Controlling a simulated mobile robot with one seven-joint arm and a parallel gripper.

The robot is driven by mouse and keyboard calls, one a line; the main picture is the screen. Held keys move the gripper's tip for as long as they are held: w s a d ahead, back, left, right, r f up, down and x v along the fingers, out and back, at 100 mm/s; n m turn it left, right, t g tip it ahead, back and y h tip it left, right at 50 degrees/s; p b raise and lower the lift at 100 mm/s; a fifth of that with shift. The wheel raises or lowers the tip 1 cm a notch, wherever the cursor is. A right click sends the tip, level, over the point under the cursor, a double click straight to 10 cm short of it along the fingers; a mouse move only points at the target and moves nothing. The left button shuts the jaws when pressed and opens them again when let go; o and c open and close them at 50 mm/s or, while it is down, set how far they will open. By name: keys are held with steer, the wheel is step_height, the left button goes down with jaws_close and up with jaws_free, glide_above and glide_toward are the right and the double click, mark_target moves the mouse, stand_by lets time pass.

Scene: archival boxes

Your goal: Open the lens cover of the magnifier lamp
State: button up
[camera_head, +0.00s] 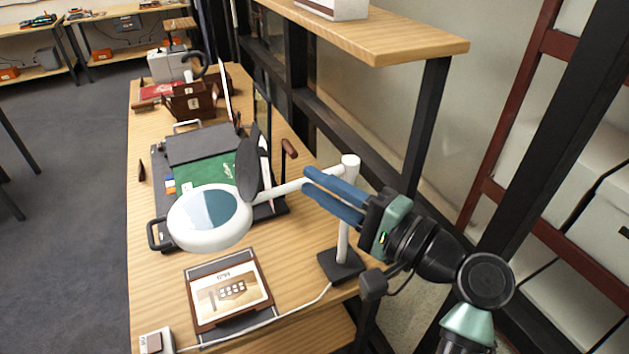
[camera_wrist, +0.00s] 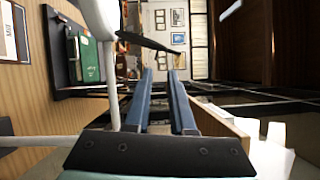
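The magnifier lamp has a white ring head (camera_head: 208,237) with a pale blue lens, a white arm, a post (camera_head: 343,235) and a dark base. Its lens cover (camera_head: 250,168), a dark grey disc, stands steeply raised at the head's right side, so the lens is uncovered. In the wrist view the cover (camera_wrist: 142,40) is a thin dark shape ahead of the fingertips. My gripper (camera_head: 306,180) has blue fingers, which are parallel with a narrow empty gap in the wrist view (camera_wrist: 160,75). It is right of the cover, apart from it, close to the lamp's arm and post.
A framed card (camera_head: 231,293) lies on the wooden table (camera_head: 285,308) in front of the lamp. A dark tray with a green folder (camera_head: 205,172) is behind the lamp head. A wooden shelf (camera_head: 400,38) overhangs at the back right. Open floor lies left.

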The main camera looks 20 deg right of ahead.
mark_target(255, 163)
steer(key=d+f+m+h, duration=0.1)
steer(key=d+m, duration=0.1)
steer(key=d+f+m+t+h, duration=0.1)
steer(key=d+f+m, duration=0.1)
steer(key=shift+w+d+f, duration=0.15)
steer(key=shift+d, duration=0.15)
jaws_close()
steer(key=w+a+r+p, duration=0.2)
steer(key=w+a+p, duration=0.3)
steer(key=w, duration=0.4)
steer(key=shift+a+h, duration=0.3)
steer(key=shift+a, duration=0.45)
steer(key=shift+w+r, duration=0.1)
